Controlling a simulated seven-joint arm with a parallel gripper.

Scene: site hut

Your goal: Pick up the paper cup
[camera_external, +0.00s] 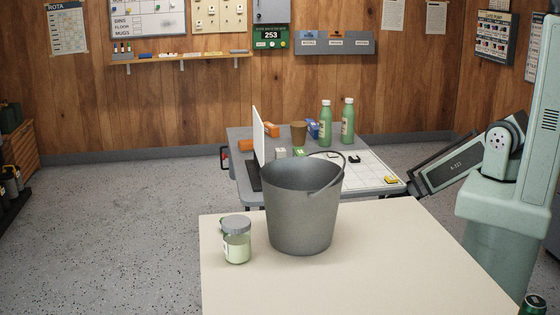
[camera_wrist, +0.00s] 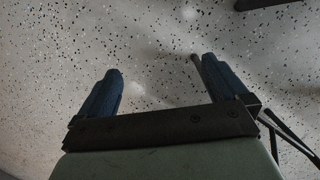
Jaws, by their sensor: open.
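A brown paper cup (camera_external: 299,132) stands upright on the grey table (camera_external: 242,150) in the middle of the external view, behind the bucket. The rim of the bucket comes close below it in the picture. My gripper (camera_wrist: 160,92) shows in the wrist view with its two blue fingers apart and nothing between them. In the external view my arm stands at the right, and my gripper is not visible there.
A grey metal bucket (camera_external: 302,215) and a lidded jar (camera_external: 237,243) stand on the near cream table (camera_external: 380,270). Near the cup are two green bottles (camera_external: 325,125) (camera_external: 347,122), a white upright panel (camera_external: 258,134), small boxes and a white board (camera_external: 372,172). Open floor lies left.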

